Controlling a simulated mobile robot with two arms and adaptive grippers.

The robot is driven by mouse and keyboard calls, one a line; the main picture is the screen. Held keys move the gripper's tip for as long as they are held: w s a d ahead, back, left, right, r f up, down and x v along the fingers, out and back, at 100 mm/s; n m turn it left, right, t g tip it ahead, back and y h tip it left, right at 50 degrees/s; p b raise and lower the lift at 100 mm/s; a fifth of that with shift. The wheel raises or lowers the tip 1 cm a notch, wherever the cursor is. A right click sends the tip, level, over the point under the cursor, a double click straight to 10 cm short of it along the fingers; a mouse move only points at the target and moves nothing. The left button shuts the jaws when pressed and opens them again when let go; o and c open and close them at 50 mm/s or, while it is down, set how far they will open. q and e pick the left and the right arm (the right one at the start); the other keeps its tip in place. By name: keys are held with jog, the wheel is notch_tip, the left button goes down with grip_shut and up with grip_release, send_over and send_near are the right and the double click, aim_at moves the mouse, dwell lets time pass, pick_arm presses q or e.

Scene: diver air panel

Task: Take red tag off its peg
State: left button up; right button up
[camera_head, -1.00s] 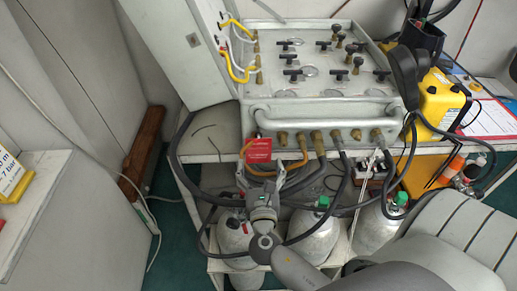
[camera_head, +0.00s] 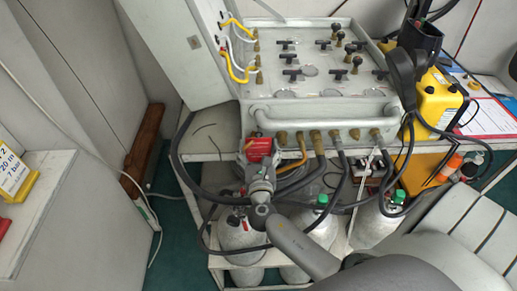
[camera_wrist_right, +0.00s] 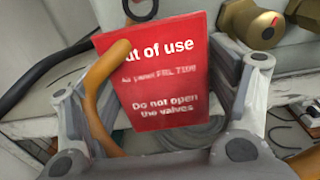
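The red tag (camera_head: 259,146), with white "out of use" lettering, hangs at the front left of the grey valve panel (camera_head: 310,60). My right gripper (camera_head: 259,158) is at the tag, its fingers on either side. In the right wrist view the tag (camera_wrist_right: 160,80) stands between the spread fingers of my right gripper (camera_wrist_right: 162,88), which look open, with little room at the edges. I cannot tell whether they touch it. A dark ring (camera_wrist_right: 140,8) shows above the tag; the peg is not clearly visible. My left gripper is out of view.
An orange hose (camera_wrist_right: 100,75) runs in front of the tag's left side in the right wrist view. Brass fittings (camera_head: 335,135) with dark hoses line the panel front. Gas cylinders (camera_head: 240,232) stand below. A yellow case (camera_head: 438,100) is at the right.

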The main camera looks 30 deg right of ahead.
jog(key=c, duration=0.5)
jog(key=shift+r, duration=0.2)
jog(key=b+v, duration=0.3)
jog(key=v, duration=1.5)
jog(key=shift+w+a, duration=0.1)
